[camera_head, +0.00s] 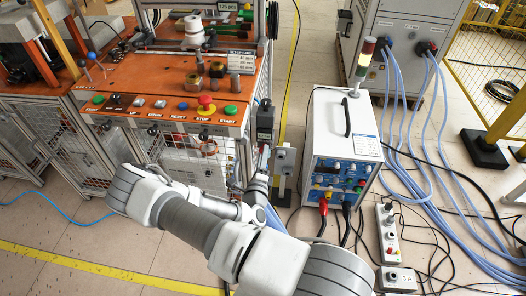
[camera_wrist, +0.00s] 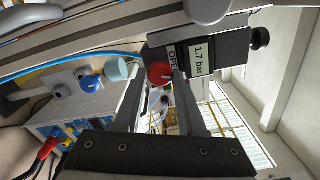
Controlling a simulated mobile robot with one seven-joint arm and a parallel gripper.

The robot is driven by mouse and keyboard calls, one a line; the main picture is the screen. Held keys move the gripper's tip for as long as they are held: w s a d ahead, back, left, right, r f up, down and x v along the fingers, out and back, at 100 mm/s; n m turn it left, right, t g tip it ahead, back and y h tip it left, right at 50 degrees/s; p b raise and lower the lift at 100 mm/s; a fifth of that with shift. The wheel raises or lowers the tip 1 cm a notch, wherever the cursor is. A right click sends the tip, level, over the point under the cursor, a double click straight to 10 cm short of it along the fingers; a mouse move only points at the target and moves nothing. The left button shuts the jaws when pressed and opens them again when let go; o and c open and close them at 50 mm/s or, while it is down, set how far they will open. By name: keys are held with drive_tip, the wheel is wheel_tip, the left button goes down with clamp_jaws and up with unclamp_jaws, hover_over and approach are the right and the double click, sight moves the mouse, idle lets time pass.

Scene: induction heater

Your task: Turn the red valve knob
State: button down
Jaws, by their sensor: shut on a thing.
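The red valve knob (camera_wrist: 160,74) shows in the wrist view as a round red disc with a pale mark. It sits under a black unit (camera_wrist: 203,50) labelled "OPEN" and "1.7 bar". My gripper (camera_wrist: 162,82) reaches up to it, with one finger on each side, and is shut on the knob. The fingers partly cover the knob's sides. In the head view the black unit (camera_head: 265,122) stands at the right side of the orange-topped machine. My gripper (camera_head: 262,163) is just below it there, and I cannot clearly make out the knob.
The orange bench (camera_head: 150,80) with push buttons is left of my arm. A white power unit (camera_head: 343,135) with red and black plugs stands close on the right. Blue cables (camera_head: 405,150) and a power strip (camera_head: 388,235) lie on the floor. A blue hose (camera_wrist: 95,57) passes near the knob.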

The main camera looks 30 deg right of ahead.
drive_tip(key=shift+n+p, duration=0.7)
drive_tip(key=shift+n, duration=1.3)
drive_tip(key=c, duration=0.5)
unclamp_jaws()
